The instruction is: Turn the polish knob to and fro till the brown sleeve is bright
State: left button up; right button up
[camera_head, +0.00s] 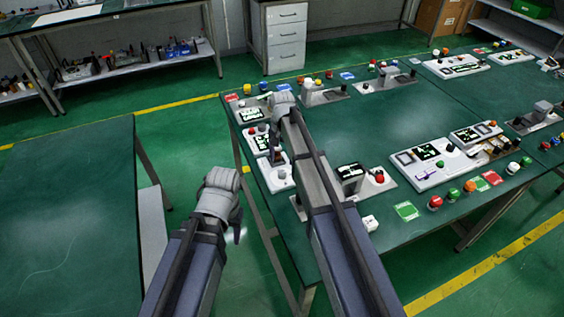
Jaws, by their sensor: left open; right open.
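My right gripper (277,154) hangs open over the white panel (281,181) at the table's left edge. Its fingertips are small and dark, and whether they touch a knob there cannot be told. My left gripper (238,235) is open and empty in the gap left of the table, above the floor. Several panels carry small screens and knobs, and I cannot tell which knob is the polish knob. A brownish part (496,147) beside the right-hand panel (425,177) may be the brown sleeve; it is too small to be sure.
The green table (370,127) has a clear middle. Coloured buttons and cards line its near edge, including a green card (406,210). A grey block device (350,171) stands close right of my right arm. An empty green table (60,215) is at left.

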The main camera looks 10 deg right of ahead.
aim_at(282, 173)
jog(key=m, duration=0.2)
jog(key=shift+f+m, duration=0.1)
jog(key=shift+m, duration=0.3)
notch_tip(282, 173, down, 8)
jog(key=b, duration=0.8)
jog(key=shift+c, duration=0.4)
grip_shut()
